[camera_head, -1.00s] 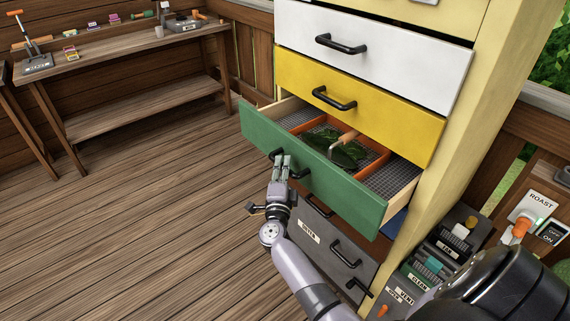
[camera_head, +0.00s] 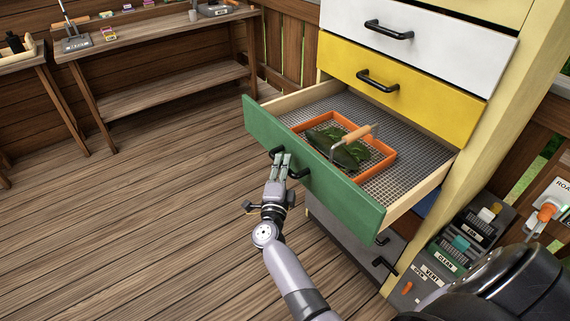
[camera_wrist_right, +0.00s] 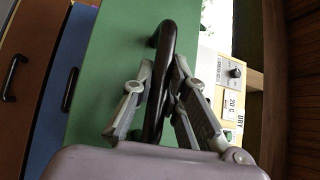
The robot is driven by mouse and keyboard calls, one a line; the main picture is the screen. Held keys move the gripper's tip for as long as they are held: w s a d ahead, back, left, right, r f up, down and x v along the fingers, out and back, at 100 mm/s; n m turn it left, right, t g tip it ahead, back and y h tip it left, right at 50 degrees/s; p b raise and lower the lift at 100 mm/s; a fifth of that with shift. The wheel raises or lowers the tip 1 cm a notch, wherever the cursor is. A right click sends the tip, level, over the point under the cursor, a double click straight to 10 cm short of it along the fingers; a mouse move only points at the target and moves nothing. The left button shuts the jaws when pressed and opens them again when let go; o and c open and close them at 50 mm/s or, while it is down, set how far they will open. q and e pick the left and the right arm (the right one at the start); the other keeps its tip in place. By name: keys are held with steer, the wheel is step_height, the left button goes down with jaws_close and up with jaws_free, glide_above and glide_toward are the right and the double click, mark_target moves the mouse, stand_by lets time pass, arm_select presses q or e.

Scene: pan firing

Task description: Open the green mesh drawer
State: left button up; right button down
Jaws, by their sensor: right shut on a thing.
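The green mesh drawer (camera_head: 325,172) is pulled well out of the cabinet, and its mesh floor (camera_head: 405,165) shows. An orange tray (camera_head: 374,171) lies in it, holding dark green leaves (camera_head: 341,148) and a wooden-handled tool (camera_head: 355,136). My right gripper (camera_head: 281,165) is at the green front, shut on its black handle. In the right wrist view the fingers (camera_wrist_right: 160,92) sit on both sides of the handle (camera_wrist_right: 165,60); the green front (camera_wrist_right: 108,58) is behind them. My left gripper is not in view.
White (camera_head: 420,45) and yellow (camera_head: 400,82) drawers stay shut above. A grey drawer front (camera_head: 345,240) is below. A control panel (camera_head: 452,245) with switches stands at the right. A workbench (camera_head: 150,45) stands at the back left; the wooden floor (camera_head: 150,190) between is clear.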

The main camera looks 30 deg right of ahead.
steer(key=shift+f, duration=0.1)
steer(key=c, duration=1.6)
jaws_free()
steer(key=shift+o, duration=0.2)
